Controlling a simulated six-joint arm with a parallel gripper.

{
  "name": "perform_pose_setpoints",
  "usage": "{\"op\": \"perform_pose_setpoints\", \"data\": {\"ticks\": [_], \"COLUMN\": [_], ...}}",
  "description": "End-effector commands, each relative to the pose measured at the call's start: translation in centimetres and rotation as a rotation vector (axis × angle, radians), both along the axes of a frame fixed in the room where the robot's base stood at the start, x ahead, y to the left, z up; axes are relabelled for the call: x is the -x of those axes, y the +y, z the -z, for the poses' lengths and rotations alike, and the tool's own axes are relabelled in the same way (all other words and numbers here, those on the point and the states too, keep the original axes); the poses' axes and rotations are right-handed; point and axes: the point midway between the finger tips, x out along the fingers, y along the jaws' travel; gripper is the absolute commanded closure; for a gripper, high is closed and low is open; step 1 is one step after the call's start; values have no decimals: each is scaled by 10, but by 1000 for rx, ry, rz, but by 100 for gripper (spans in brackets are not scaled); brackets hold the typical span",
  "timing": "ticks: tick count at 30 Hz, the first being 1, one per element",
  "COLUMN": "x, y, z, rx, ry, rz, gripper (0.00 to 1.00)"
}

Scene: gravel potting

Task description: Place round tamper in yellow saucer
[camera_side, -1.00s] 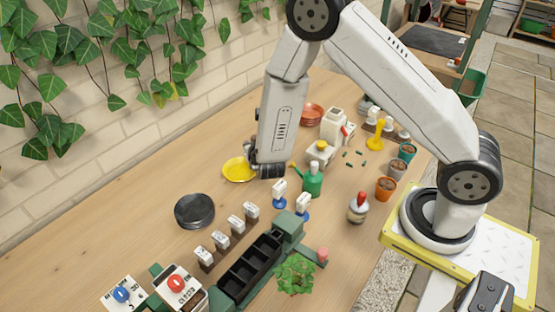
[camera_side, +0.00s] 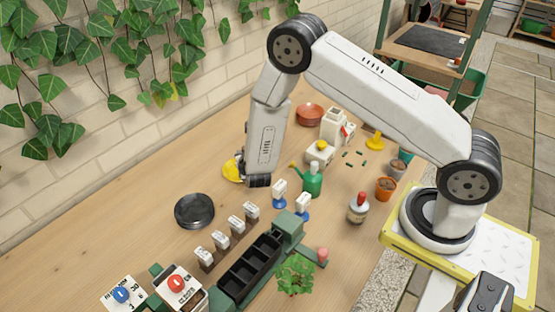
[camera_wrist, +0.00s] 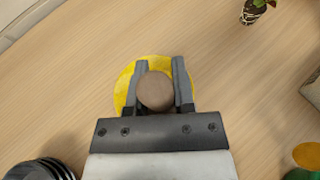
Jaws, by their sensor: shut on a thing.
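The round tamper shows in the wrist view as a round brown knob (camera_wrist: 155,91) between the two grey fingers. My gripper (camera_wrist: 160,80) is shut on it. The yellow saucer (camera_wrist: 124,88) lies directly behind the tamper and fingers in the wrist view, its rim showing on both sides. In the side view the saucer (camera_side: 231,171) is partly covered by my gripper (camera_side: 240,172), which is at its right part. The tamper's lower end is hidden, so I cannot tell whether it touches the saucer.
A black round dish stack (camera_side: 194,211) stands in front of the saucer. A green watering can (camera_side: 312,182) is to the right, and a reddish saucer stack (camera_side: 310,114) is behind. White-topped markers (camera_side: 236,224) and a black-celled tray (camera_side: 250,265) are nearer. The table left of the saucer is clear.

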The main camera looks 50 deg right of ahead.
Motion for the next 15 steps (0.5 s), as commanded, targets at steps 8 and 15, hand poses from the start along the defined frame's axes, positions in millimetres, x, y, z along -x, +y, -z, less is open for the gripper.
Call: {"op": "perform_pose_setpoints", "data": {"ticks": [8, 15], "x": [0, 0], "y": [0, 0], "z": [20, 20], "rx": [0, 0], "ry": [-2, -2], "rz": [-1, -1], "gripper": [100, 100]}}
